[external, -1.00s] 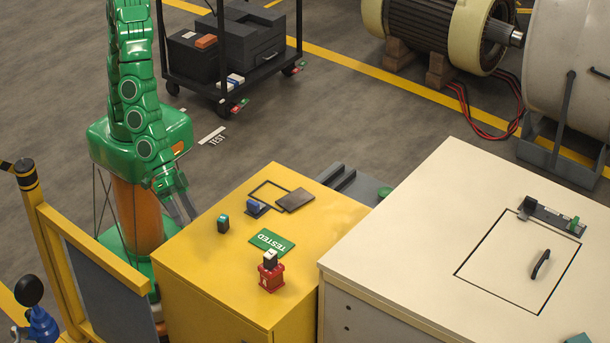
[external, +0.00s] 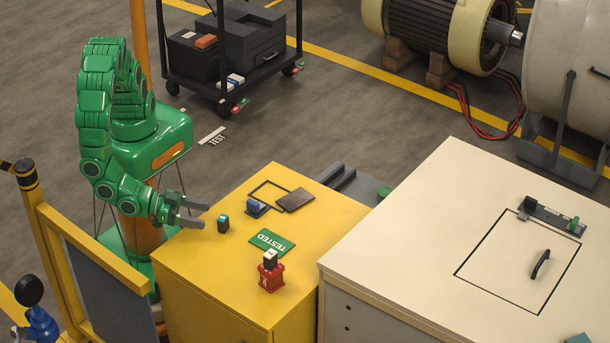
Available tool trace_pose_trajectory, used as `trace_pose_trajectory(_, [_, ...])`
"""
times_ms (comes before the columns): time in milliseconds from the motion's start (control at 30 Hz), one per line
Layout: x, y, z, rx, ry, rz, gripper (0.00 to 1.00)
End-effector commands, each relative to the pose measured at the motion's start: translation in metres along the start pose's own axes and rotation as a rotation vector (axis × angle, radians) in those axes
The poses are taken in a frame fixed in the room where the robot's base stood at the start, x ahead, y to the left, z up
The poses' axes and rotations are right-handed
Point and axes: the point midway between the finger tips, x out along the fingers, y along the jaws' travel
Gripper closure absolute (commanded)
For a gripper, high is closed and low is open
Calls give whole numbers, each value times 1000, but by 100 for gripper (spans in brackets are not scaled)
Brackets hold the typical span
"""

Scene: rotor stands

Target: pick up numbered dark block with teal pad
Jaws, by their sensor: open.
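A small dark block with a teal top (external: 223,224) stands upright on the yellow cabinet top (external: 200,270), near its left edge. No number on it can be read at this size. My gripper (external: 205,215) is just left of the block, held roughly level with its two dark fingers pointing right at it. The fingers are spread apart with nothing between them. The fingertips are close to the block; I cannot tell if they touch it.
A blue-topped block (external: 256,207) sits beside a black outline and a dark plate (external: 295,199). A green TESTED plate (external: 271,242) lies mid-cabinet, and a red stand with a white-topped block (external: 271,272) is in front. A cream cabinet (external: 410,230) adjoins on the right.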

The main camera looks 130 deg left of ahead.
Motion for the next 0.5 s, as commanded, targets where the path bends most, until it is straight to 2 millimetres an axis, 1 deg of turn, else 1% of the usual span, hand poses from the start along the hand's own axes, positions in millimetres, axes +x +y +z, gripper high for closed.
trace_pose_trajectory(167, [2,-4,-2,11,28,-10,31])
trace_pose_trajectory(500, [24,-3,-2,9,27,-9,31])
